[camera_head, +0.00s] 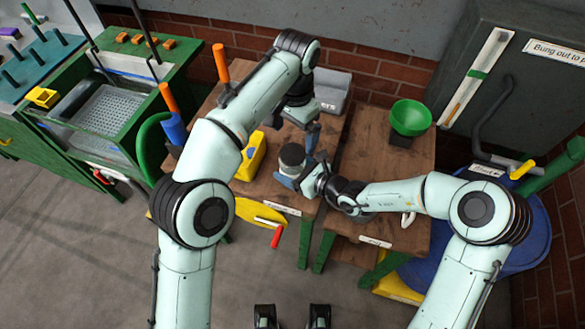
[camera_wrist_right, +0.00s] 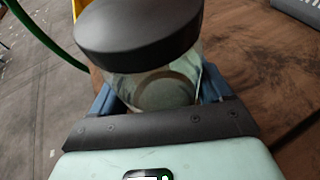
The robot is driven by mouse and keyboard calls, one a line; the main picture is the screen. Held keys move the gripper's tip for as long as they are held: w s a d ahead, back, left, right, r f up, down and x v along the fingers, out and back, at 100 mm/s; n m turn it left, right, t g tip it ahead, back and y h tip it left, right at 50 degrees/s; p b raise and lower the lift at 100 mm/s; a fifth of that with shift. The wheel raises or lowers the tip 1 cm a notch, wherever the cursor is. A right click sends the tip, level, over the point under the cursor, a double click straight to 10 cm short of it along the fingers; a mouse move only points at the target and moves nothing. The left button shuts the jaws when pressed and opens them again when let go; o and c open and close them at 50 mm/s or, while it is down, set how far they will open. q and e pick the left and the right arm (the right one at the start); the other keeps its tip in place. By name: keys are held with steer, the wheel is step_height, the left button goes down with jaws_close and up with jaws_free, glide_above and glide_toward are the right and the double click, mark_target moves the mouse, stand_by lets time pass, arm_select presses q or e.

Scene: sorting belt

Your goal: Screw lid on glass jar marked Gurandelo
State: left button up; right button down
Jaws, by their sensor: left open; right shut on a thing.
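A clear glass jar (camera_wrist_right: 150,90) with a wide black lid (camera_wrist_right: 140,32) on top fills the upper part of the right wrist view. In the head view the dark lid (camera_head: 292,155) shows on the jar at the front of the wooden table. I cannot tell how tightly the lid sits, and no Gurandelo marking is readable. My right gripper (camera_head: 292,179) is shut around the jar's glass body from the right; its blue fingers show on both sides in the wrist view. My left gripper (camera_head: 310,136) is open, just behind the jar and apart from it, partly hidden.
A green funnel (camera_head: 410,117) on a dark base stands on the right table. A yellow container (camera_head: 251,156) is left of the jar, and a grey box (camera_head: 333,88) is behind. A blue barrel (camera_head: 520,245) stands at right. A wooden surface is bare between jar and funnel.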

mark_target(293, 153)
arm_select(q)
steer(key=n, duration=1)
steer(key=shift+r, duration=0.1)
steer(key=n, duration=0.4)
steer(key=shift+w+a+r, duration=0.1)
steer(key=shift+r, duration=0.05)
steer(key=n, duration=0.4)
steer(key=shift+a+r, duration=0.1)
steer(key=shift+r, duration=0.1)
steer(key=shift+f, duration=4.05)
